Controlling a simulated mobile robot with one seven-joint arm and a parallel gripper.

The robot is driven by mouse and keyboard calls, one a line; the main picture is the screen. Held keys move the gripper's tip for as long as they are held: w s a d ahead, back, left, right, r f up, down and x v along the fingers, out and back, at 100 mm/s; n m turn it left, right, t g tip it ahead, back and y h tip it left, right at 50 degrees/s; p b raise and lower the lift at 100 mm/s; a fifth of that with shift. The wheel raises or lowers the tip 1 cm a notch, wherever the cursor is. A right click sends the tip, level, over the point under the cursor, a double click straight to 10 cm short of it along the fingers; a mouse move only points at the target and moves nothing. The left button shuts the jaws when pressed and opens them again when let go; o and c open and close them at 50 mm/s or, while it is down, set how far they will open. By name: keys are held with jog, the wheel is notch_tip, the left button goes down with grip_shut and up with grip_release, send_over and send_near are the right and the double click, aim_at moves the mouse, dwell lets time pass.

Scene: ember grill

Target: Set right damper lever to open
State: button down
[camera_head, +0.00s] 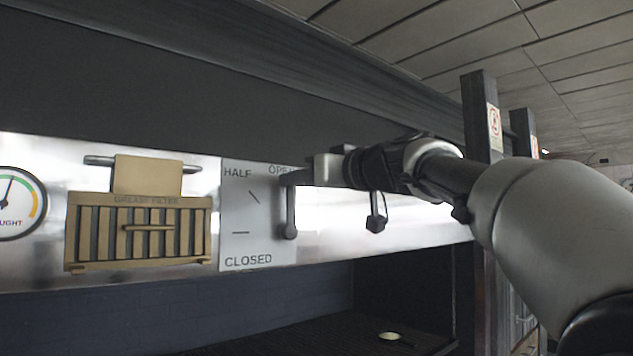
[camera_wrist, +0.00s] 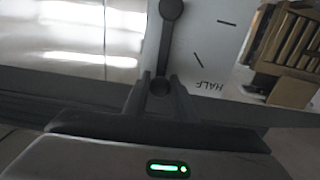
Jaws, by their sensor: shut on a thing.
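The right damper lever (camera_head: 290,212) is a dark grey bar with a round lower end, at the right edge of a pale label plate (camera_head: 245,246) marked HALF, OPEN and CLOSED. The lever stands nearly upright, its top at the OPEN label, which is partly covered. My gripper (camera_head: 300,178) is at the lever's upper end, coming from the right. In the wrist view, which is turned over, the lever (camera_wrist: 166,45) runs down between the two fingers of my gripper (camera_wrist: 160,88), shut on its end.
A tan grease filter (camera_head: 138,232) hangs left of the plate, with a round draught gauge (camera_head: 15,203) at the far left. A dark hood (camera_head: 200,100) overhangs the steel panel. Below is the dark grill opening (camera_head: 300,318). A dark post (camera_head: 480,110) stands behind my arm.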

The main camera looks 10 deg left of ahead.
jog(key=shift+w+d+m, duration=0.15)
jog(key=shift+d+m, duration=0.05)
jog(key=shift+m, duration=0.1)
jog(key=c, duration=1.5)
grip_release()
jog(key=shift+w, duration=0.1)
jog(key=b+v, duration=0.5)
jog(key=v, duration=1.2)
jog(key=shift+s+d, duration=0.1)
jog(key=shift+s, duration=0.2)
jog(key=s+d+f+m+g+h+p, duration=0.1)
jog(key=s+f, duration=0.5)
jog(key=f, duration=0.9)
jog(key=s+d+f+m+g+h+p, duration=0.2)
jog(key=s+d+f+m+h, duration=0.3)
jog(key=f, duration=1)
jog(key=s+d+f+m+g+h+p, duration=0.2)
jog(key=s+d+f+h, duration=0.5)
jog(key=f, duration=0.8)
jog(key=shift+s+d+f+m+g+h, duration=0.1)
jog(key=shift+s+d+m+g+h, duration=0.1)
jog(key=shift+s+d+m+g, duration=0.25)
jog(key=shift+s+d+f+m+g+h, duration=0.1)
jog(key=shift+s+d+m+h, duration=0.2)
jog(key=shift+s, duration=0.35)
